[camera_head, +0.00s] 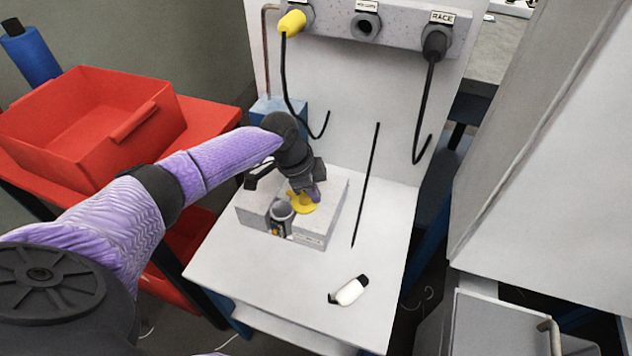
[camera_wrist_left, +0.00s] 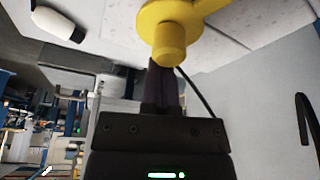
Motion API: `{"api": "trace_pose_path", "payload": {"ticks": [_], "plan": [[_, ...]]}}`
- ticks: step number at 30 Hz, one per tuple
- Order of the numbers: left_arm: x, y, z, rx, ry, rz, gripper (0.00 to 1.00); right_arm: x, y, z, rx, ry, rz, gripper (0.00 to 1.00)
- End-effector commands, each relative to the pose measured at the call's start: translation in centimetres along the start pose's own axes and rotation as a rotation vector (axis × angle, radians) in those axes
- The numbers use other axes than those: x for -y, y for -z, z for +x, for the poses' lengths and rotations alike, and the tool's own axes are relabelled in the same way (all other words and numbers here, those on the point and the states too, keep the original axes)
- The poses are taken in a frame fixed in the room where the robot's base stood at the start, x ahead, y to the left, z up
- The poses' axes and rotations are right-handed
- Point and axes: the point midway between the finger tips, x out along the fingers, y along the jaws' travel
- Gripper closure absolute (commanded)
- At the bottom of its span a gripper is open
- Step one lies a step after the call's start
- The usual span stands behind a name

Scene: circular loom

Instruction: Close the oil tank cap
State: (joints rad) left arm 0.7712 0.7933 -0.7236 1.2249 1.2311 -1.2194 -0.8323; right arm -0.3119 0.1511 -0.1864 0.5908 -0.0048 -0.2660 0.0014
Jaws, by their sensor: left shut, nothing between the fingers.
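The oil tank (camera_head: 318,225) is a speckled grey block on the white table. A yellow cap (camera_head: 303,204) shows on its top, partly hidden by my left gripper (camera_head: 313,194). In the left wrist view the yellow cap (camera_wrist_left: 165,18) has a round flange and a short knob. A grey round neck (camera_head: 281,213) stands at the tank's front, beside the cap. My left gripper also shows in the wrist view (camera_wrist_left: 160,72), with its fingers shut and empty close to the knob. I cannot tell whether they touch it. My right gripper is out of view.
A white bottle with a black cap (camera_head: 351,291) lies on the table's front right. A thin black rod (camera_head: 366,185) is right of the tank. Black hoses hang from the upright panel (camera_head: 340,95). A red bin (camera_head: 90,125) stands at left.

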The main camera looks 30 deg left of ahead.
Motion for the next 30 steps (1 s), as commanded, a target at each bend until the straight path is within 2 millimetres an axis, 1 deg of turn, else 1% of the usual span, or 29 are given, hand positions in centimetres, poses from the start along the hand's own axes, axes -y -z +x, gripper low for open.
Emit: {"api": "trace_pose_path", "payload": {"ticks": [12, 20, 24, 30], "plan": [[-1.7, -1.5, -0.4, 0.002, -0.131, 0.367, 1.00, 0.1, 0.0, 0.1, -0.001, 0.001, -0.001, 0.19], [-2.5, -2.7, -0.9, 0.002, -0.213, 0.600, 1.00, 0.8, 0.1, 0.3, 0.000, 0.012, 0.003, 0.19], [-2.7, -3.4, -1.2, 0.001, -0.254, 0.721, 1.00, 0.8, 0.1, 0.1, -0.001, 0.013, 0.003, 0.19], [-2.9, -4.3, -1.6, 0.002, -0.252, 0.719, 1.00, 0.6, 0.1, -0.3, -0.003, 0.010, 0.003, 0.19]]}}
